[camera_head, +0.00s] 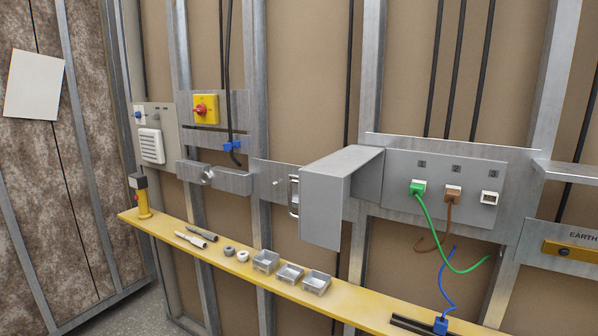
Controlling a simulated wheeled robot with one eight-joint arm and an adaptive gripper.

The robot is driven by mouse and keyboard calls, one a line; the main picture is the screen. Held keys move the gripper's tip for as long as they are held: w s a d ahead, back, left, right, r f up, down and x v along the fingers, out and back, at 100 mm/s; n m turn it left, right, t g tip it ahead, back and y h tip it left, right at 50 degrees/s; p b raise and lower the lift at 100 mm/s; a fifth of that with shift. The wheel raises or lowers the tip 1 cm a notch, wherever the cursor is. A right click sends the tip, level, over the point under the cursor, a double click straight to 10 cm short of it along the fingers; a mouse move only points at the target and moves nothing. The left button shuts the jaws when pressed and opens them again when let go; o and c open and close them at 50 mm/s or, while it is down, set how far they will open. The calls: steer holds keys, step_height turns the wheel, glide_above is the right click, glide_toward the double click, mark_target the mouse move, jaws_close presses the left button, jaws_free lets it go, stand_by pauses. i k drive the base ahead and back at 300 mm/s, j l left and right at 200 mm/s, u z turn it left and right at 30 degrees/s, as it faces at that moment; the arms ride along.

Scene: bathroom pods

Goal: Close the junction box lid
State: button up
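A grey metal box-shaped lid (321,205) stands out from the wall rail, left of centre to centre. It projects towards me at the left side of a grey panel (470,170), so the panel's face is uncovered. A curved metal handle (293,196) shows at the lid's left edge. The hinge is hidden from this view. My gripper is not in view.
A yellow shelf (345,299) runs below, with small grey trays (289,274) and tools (200,235) on it. Green (435,232) and brown (436,235) wires hang from the panel. A blue connector (441,326) sits low right. A red switch (205,109) is at left.

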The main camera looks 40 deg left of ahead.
mark_target(354, 171)
steer(key=k+j, duration=0.1)
steer(key=j, duration=0.45)
steer(key=k+j, duration=0.1)
steer(key=j, duration=0.4)
steer(key=k+j, duration=0.1)
steer(key=j, duration=0.45)
steer(key=k+j, duration=0.1)
steer(key=j, duration=0.95)
steer(key=k+j+z, duration=0.1)
steer(key=j, duration=0.45)
steer(key=k, duration=0.05)
